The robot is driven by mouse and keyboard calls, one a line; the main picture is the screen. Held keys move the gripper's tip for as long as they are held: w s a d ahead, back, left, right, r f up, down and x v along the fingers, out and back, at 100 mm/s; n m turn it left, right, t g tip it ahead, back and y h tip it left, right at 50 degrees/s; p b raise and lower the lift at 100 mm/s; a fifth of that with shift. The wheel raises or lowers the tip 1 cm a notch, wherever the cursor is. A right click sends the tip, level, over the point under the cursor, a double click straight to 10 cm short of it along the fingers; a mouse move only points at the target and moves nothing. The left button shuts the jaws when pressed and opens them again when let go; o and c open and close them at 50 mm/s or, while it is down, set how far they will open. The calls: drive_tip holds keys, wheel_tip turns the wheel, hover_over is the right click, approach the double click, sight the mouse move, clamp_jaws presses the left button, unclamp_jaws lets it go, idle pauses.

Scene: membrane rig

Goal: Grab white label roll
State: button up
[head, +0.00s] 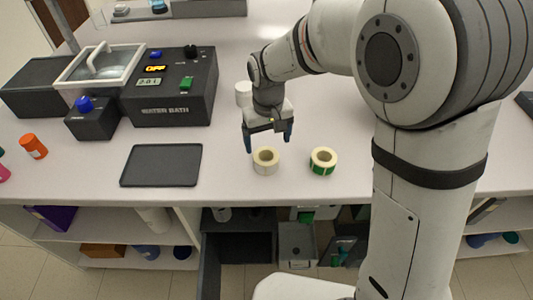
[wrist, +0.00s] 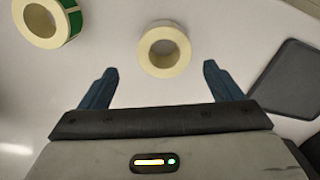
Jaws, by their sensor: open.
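The white label roll (head: 265,166) lies flat on the bench, its core hole facing up. It also shows in the wrist view (wrist: 164,64), just ahead of the fingertips and roughly centred between them. My gripper (head: 268,142) is open and empty, with its blue fingers pointing down above the bench, behind the roll in the head view. In the wrist view my gripper (wrist: 160,72) has its two fingers spread wider than the roll, and neither touches it.
A green and white label roll (head: 323,164) lies to the right of the white one. A dark flat pad (head: 161,166) lies to the left. The water bath (head: 172,88) stands back left, and a white cylinder (head: 243,92) stands behind my gripper. The bench's front edge is near the rolls.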

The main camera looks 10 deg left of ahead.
sight(266, 158)
drive_tip(key=f, duration=0.2)
drive_tip(key=f+p, duration=0.1)
drive_tip(key=f, duration=0.4)
drive_tip(key=shift+s+a+f, duration=0.2)
drive_tip(key=shift+s+f, duration=0.05)
drive_tip(key=c, duration=1.1)
